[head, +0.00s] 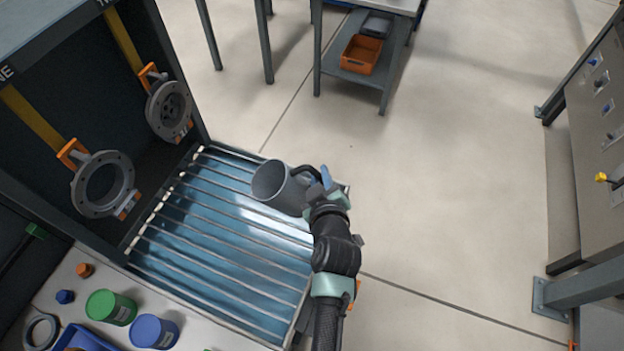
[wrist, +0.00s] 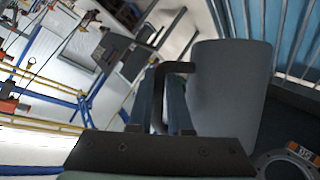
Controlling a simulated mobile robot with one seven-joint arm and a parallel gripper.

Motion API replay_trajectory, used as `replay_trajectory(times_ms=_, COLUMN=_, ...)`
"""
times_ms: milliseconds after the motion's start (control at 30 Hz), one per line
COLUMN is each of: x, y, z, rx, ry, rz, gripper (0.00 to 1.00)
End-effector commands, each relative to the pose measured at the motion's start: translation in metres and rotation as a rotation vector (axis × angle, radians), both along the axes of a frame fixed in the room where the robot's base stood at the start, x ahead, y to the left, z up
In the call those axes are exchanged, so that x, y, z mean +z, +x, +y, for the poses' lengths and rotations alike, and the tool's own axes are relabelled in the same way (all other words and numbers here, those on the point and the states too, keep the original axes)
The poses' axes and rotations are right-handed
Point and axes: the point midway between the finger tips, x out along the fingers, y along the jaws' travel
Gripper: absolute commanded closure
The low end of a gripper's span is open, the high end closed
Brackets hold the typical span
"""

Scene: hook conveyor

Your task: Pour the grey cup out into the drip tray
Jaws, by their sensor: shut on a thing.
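The grey cup (head: 280,188) is held over the right part of the drip tray (head: 215,249), a slatted tray with a blue floor. It is tipped on its side, with its mouth facing left in the head view. My gripper (head: 318,184) is shut on the cup's handle, on the cup's right side. In the wrist view the grey cup (wrist: 229,95) stands large beside the fingers, and its dark handle (wrist: 165,90) runs between them. I cannot see any contents in the cup or any stream from it.
Two ring-shaped flanges (head: 103,184) hang from yellow straps left of the tray. A bench at the lower left holds a green tub (head: 110,307), a blue tub (head: 154,331) and small caps. A cart with an orange bin (head: 362,54) stands behind.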

Motion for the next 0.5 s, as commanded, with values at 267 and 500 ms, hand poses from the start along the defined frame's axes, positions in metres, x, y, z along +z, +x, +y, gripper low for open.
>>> replay_trajectory(times_ms=267, x=-0.009, y=0.005, z=-0.020, rx=0.000, ry=0.233, rz=0.041, gripper=1.00)
replay_trajectory(times_ms=500, x=-0.015, y=0.007, z=-0.032, rx=-0.001, ry=0.412, rz=0.078, gripper=1.00)
